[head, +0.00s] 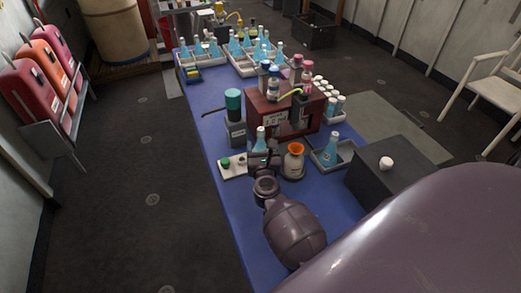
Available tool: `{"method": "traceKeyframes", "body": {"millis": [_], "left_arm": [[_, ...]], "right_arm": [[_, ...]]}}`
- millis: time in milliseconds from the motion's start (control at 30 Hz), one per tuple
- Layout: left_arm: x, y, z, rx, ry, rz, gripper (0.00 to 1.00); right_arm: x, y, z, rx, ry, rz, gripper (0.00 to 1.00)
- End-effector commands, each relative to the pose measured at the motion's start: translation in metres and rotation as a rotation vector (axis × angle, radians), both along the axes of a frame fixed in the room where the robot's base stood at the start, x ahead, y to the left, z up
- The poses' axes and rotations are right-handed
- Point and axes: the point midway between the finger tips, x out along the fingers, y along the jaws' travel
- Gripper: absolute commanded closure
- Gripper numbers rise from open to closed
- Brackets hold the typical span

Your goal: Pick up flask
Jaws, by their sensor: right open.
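A conical flask (261,138) with blue liquid and a white cap stands on the blue table, directly beyond my right gripper. My right gripper (262,160) is open, with its fingers close in front of this flask. The gripper hides the flask's lower part, and I cannot tell whether they touch. A second similar blue flask (330,150) stands in a grey tray to the right. My left gripper is not in view.
A pale vessel with an orange funnel (295,152) stands just right of the gripper. A small white board (233,171) lies left. A dark red case (282,108) with bottles stands behind. Racks of blue flasks (200,58) fill the far end. The near left table is clear.

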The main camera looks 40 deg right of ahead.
Motion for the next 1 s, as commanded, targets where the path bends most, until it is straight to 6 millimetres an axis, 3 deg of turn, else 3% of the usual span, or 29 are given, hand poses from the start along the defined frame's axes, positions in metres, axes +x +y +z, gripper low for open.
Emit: {"method": "traceKeyframes", "body": {"millis": [267, 600, 900, 1000], "left_arm": [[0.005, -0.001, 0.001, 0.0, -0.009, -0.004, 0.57], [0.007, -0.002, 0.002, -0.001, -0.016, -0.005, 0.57], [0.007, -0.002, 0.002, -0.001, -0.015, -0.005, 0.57], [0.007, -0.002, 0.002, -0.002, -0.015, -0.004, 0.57]], "right_arm": [[0.016, -0.01, -0.003, -0.002, 0.0, 0.0, 0.32], [0.05, -0.03, -0.008, -0.001, 0.0, 0.0, 0.32], [0.053, -0.032, -0.008, 0.0, 0.0, 0.0, 0.32], [0.053, -0.032, -0.008, 0.0, 0.0, 0.0, 0.47]]}}
